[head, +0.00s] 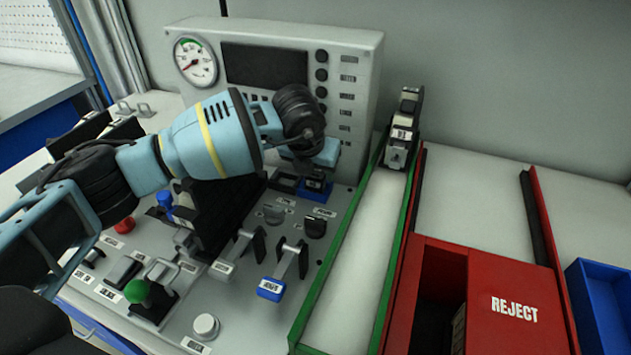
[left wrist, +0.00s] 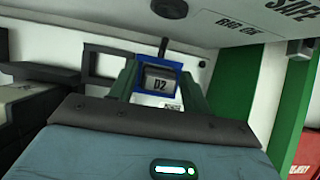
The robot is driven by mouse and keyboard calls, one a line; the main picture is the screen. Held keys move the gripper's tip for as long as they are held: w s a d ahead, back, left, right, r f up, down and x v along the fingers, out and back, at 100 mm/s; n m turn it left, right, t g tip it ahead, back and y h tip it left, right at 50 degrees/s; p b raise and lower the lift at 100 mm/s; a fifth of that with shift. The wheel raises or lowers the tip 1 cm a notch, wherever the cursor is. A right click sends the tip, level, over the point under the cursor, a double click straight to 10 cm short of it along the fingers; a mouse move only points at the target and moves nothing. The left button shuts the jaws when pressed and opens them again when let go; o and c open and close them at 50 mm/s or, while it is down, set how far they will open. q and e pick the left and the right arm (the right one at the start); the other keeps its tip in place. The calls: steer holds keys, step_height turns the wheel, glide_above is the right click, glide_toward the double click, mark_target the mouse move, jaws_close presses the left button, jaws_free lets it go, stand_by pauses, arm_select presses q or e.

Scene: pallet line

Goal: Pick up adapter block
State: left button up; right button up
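A small dark grey block marked D2, which looks like the adapter block, shows in the left wrist view (left wrist: 160,82), set within a blue holder (left wrist: 153,64). In the head view, the blue holder (head: 316,194) stands on the grey console, partly under my left gripper (head: 314,172). My left gripper points down at the block. In the left wrist view its two greenish fingers (left wrist: 161,88) stand apart on either side of the block, with thin strips of blue showing between. The fingertips' contact is not clear. My right gripper is not in view.
The console carries levers, knobs, a green-topped handle (head: 137,291) and a blue-tipped lever (head: 271,289). A panel with a gauge (head: 196,61) rises behind. To the right are a green-railed chute (head: 352,262) with a dark and grey unit (head: 400,135) and a red REJECT bin (head: 512,300).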

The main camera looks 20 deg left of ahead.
arm_select(q)
steer(key=c, duration=0.7)
steer(key=shift+r, duration=0.1)
step_height(320, 180, up, 18)
steer(key=shift+f, duration=0.1)
stand_by(0.3)
